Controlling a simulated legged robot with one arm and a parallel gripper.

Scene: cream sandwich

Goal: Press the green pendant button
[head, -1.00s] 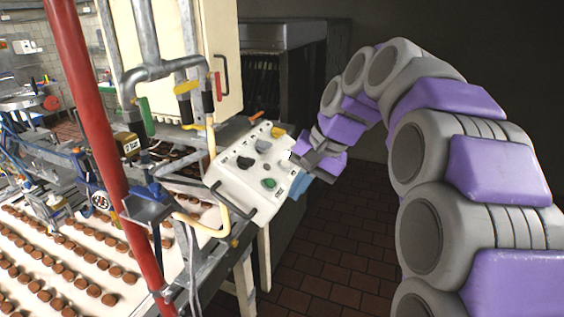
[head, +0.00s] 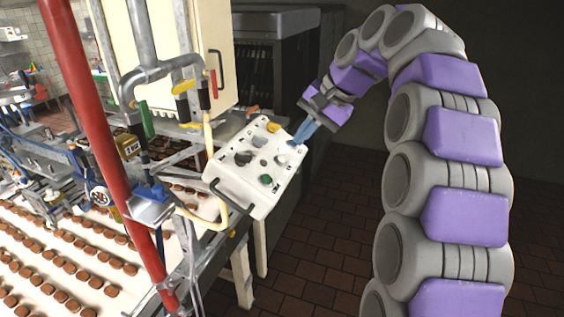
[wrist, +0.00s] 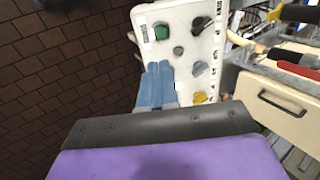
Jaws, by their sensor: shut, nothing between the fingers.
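In the wrist view the green button (wrist: 161,32) is at the upper left of the panel (wrist: 190,14). My gripper (head: 298,141) is shut and empty, with blue fingers at the box's upper right edge. In the wrist view its fingertips (wrist: 158,66) point toward the panel, just below the green button in the picture. I cannot tell whether they touch the panel.
The panel also carries dark knobs (head: 243,158) and a yellow knob (head: 273,127). A red post (head: 92,120) and a conveyor with rows of brown biscuits (head: 60,245) are at the left. The brick-coloured floor (head: 325,240) right of the box is clear.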

